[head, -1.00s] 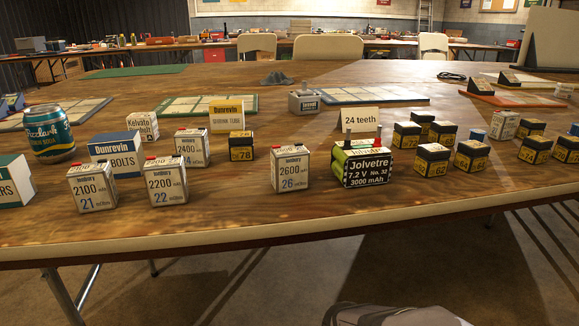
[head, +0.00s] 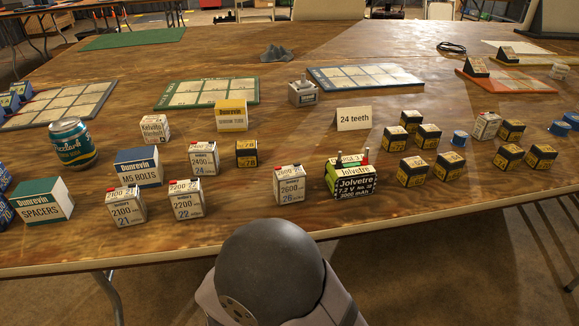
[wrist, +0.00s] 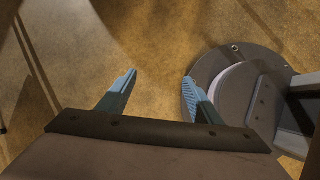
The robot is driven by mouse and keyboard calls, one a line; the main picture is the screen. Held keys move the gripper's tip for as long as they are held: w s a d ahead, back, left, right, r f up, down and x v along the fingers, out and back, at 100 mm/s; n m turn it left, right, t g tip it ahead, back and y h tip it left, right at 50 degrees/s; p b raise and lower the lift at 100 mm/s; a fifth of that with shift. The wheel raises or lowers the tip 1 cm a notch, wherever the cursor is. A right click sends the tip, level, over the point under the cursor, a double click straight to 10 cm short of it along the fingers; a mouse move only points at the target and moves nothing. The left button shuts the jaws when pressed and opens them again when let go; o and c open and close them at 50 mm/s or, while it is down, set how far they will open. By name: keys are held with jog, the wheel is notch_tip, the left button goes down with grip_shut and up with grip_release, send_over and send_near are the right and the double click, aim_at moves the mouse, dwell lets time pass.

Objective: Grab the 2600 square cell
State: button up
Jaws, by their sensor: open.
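The 2600 square cell (head: 289,185) is a white box-shaped cell marked 2600 and 26, with a red spot on top. It stands upright near the table's front edge in the head view. The green and black Jolvetre 7.2 V pack (head: 350,179) stands just right of it, with a gap between. My gripper (wrist: 160,80) shows only in the wrist view, its two blue fingers apart and nothing between them. It points at the floor, and no cell is in that view.
Similar white cells marked 2200 (head: 187,198), 2100 (head: 126,206) and 2400 (head: 203,158) stand to the left. Several black and yellow boxes (head: 413,171) stand to the right. A 24 teeth card (head: 354,118) is behind the pack. Bare wood lies in front of the 2600 cell.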

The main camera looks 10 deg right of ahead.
aim_at(289, 181)
jog(key=s+a+r+n+t+y+p, duration=0.2)
jog(key=s+a+r+n+t+p, duration=0.15)
jog(key=a+n+p, duration=0.7)
jog(key=s+d+r+m+t+h+p, duration=0.1)
jog(key=d+r+m+h+p, duration=0.15)
jog(key=d+r+p, duration=0.75)
jog(key=s+d+r+m+h+p, duration=0.15)
jog(key=d+r+h+p, duration=0.25)
jog(key=r+p, duration=1.15)
jog(key=s+d+r+m+t+h+p, duration=0.1)
jog(key=s+d+r+m+h+p, duration=0.15)
jog(key=d+r+p, duration=0.75)
jog(key=w+a+r+n+t+y, duration=0.2)
jog(key=w+a+n+t, duration=0.1)
jog(key=a, duration=0.2)
jog(key=w+a+r+n+t+y+p, duration=0.1)
jog(key=w+a+r+n+t+y, duration=0.1)
jog(key=a, duration=0.3)
jog(key=w+a+r+n+t+y+p, duration=0.1)
jog(key=w+a+n+t+y, duration=0.2)
jog(key=a+t, duration=0.1)
jog(key=shift+w+a+r+n+y, duration=0.3)
jog(key=shift+a+r+y, duration=0.1)
jog(key=shift+p+x, duration=0.5)
jog(key=shift+x, duration=0.55)
jog(key=shift+w, duration=0.1)
